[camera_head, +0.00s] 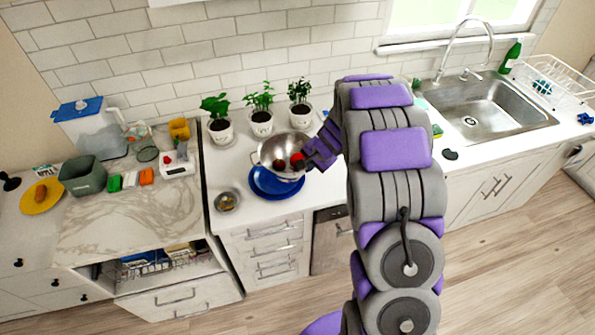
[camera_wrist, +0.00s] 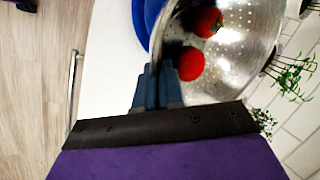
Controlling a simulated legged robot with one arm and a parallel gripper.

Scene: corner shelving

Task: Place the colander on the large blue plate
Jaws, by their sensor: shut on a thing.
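The metal colander (camera_head: 268,152) is at the large blue plate (camera_head: 276,190) on the white counter; it looks over or on the plate, and I cannot tell if it touches it. Red tomatoes (camera_head: 297,159) lie inside the colander. In the wrist view the perforated colander (camera_wrist: 240,60) fills the upper right, with two tomatoes (camera_wrist: 191,64) in it, and part of the blue plate (camera_wrist: 142,22) shows at its left. My gripper (camera_head: 308,160) is at the colander's right side. In the wrist view my gripper (camera_wrist: 158,75) is shut on the colander's rim.
Several potted plants (camera_head: 262,122) stand behind the colander. A small metal bowl (camera_head: 227,200) sits at the front left of the plate. A white scale (camera_head: 177,165) and a grey-green bin (camera_head: 82,177) are further left. The sink (camera_head: 485,110) is at the right.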

